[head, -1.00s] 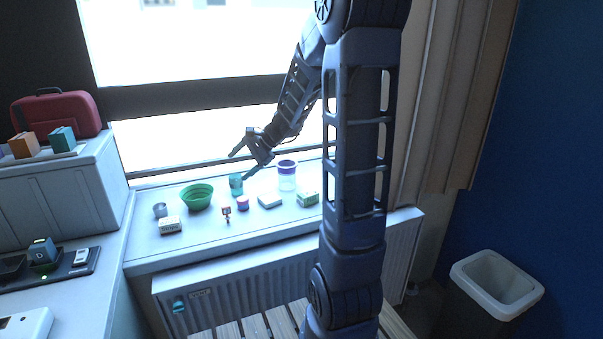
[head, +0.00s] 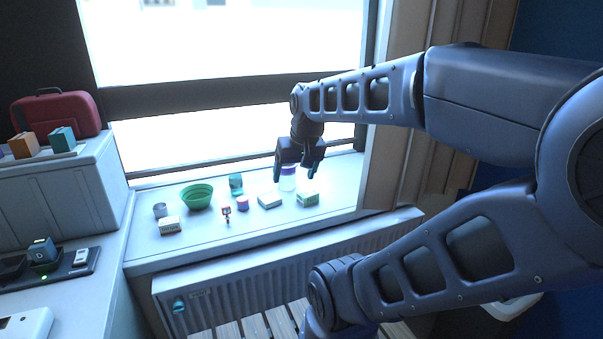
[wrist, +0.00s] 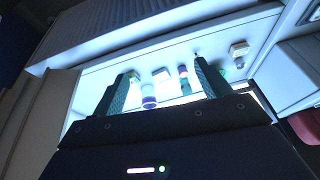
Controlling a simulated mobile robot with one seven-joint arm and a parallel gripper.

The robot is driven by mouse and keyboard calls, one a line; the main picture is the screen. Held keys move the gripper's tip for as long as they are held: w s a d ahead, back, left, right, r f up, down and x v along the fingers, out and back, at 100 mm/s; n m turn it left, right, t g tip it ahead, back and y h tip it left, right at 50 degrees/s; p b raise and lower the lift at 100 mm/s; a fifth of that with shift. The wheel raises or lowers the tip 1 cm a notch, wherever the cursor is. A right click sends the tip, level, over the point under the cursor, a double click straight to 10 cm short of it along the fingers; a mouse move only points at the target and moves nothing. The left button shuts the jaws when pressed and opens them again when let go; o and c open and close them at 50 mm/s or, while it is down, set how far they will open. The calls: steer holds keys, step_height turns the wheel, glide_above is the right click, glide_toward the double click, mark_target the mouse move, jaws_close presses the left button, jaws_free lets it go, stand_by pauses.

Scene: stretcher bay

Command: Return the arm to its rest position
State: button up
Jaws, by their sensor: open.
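My gripper (head: 296,174) hangs open and empty over the right part of the windowsill, fingers pointing down, in the head view. It looks to be in front of the clear jar with a purple band (head: 288,178). My arm bends from the right side of the head view. In the wrist view both fingers (wrist: 160,90) are spread wide, with the jar (wrist: 149,97) between them and nothing held.
The windowsill (head: 150,242) holds a green bowl (head: 197,197), a teal cup (head: 236,184), a small figure (head: 226,212) and several boxes. A radiator (head: 230,285) is below. A red case (head: 55,114) sits on the cabinet at left. A curtain hangs at right.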

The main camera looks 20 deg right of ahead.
steer(key=shift+s+d+r+n+h, duration=0.1)
steer(key=shift+s+d+n+h, duration=0.25)
steer(key=shift+s+d, duration=0.35)
